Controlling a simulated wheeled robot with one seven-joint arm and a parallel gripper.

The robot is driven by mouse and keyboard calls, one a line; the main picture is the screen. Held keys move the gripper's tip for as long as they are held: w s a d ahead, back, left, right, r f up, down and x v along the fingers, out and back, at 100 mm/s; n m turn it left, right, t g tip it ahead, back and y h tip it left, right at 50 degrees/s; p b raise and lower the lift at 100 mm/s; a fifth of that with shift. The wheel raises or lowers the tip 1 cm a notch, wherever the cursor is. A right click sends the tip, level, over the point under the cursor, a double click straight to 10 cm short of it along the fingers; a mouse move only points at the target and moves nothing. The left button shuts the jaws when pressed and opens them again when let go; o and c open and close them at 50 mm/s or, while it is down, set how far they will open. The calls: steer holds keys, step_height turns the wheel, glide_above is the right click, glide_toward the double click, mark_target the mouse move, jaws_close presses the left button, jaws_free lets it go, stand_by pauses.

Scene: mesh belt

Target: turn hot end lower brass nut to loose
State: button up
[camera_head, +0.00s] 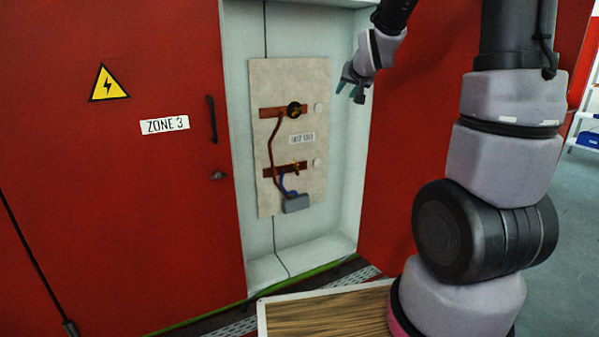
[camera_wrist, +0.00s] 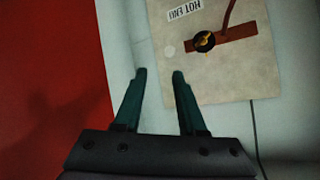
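The beige panel (camera_head: 265,85) in the open cabinet has two copper bars and a small label reading "HOT END" (camera_head: 302,138). The lower brass nut (camera_head: 295,168) looks small on the lower copper bar (camera_head: 272,172), with brown and blue wires close by. On the upper bar (camera_head: 268,113) is a black round piece (camera_head: 295,109); it also shows in the wrist view (camera_wrist: 204,41) with brass at its middle. My gripper (camera_head: 353,90) is up and right of the panel, touching nothing. Its fingers (camera_wrist: 159,73) are apart and empty. The lower nut is outside the wrist view.
A grey box (camera_head: 296,203) hangs below the lower bar on the wires. White round discs (camera_head: 318,107) sit right of the bars. The red door (camera_head: 110,200) stands left, and the cabinet's pale right wall (camera_head: 350,180) is near my gripper. A wood-topped surface (camera_head: 325,315) lies below.

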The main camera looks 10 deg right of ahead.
steer(key=w+f+t, duration=0.1)
steer(key=w+f, duration=0.4)
steer(key=w, duration=0.2)
steer(key=n+t+y, duration=0.3)
steer(key=n+t, duration=0.1)
glide_toward(297, 169)
steer(key=w+d+r, duration=0.2)
steer(key=d+r, duration=0.4)
steer(key=r, duration=0.3)
steer(key=s+a+f+n+y, duration=0.3)
steer(key=f, duration=0.7)
steer(key=x, duration=1)
steer(key=shift+a+r, duration=0.2)
steer(key=shift+a, duration=0.1)
steer(key=shift+w, duration=0.1)
steer(key=shift+c, duration=0.3)
jaws_close()
